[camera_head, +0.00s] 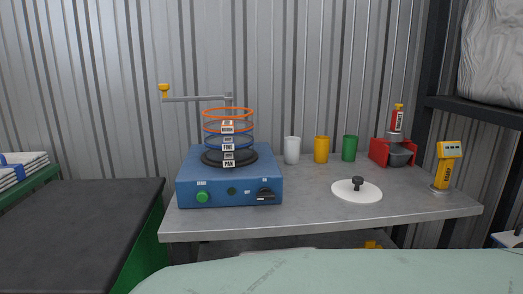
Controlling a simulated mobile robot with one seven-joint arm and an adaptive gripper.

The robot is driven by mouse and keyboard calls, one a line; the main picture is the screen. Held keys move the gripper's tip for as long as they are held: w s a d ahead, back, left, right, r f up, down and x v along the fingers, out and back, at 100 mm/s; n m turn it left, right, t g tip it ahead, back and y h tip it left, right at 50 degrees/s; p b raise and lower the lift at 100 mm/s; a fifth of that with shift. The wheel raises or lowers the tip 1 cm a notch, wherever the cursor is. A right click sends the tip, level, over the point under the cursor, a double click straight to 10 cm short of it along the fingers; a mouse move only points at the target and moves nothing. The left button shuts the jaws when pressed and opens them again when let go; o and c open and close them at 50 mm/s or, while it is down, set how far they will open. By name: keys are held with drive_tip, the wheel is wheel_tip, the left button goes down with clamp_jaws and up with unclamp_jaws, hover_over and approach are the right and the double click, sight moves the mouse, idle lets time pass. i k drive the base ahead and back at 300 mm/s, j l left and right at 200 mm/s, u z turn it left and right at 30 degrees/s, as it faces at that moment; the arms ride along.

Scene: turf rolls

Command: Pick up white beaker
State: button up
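The white beaker (292,150) stands upright on the grey metal bench (310,212), just right of the blue sieve shaker. A yellow beaker (321,149) and a green beaker (349,148) stand in a row to its right, with small gaps between them. Nothing blocks the front of the white beaker in this view. My gripper is not in view.
The blue shaker (190,180) carries stacked sieves (228,138) and a crank arm (195,99). A white lid (357,195) with a black knob lies front right. A red stand (379,150) and yellow device (445,168) stand right. A green surface (330,275) fills the foreground.

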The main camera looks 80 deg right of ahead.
sight(292, 143)
drive_tip(key=z, duration=4.35)
drive_tip(key=k+j+z, duration=0.3)
drive_tip(key=j, duration=0.15)
drive_tip(key=u, duration=0.4)
drive_tip(key=j+u, duration=0.15)
drive_tip(key=u, duration=0.2)
drive_tip(key=j+u, duration=0.1)
drive_tip(key=u, duration=0.3)
drive_tip(key=j+u, duration=0.1)
drive_tip(key=u, duration=0.25)
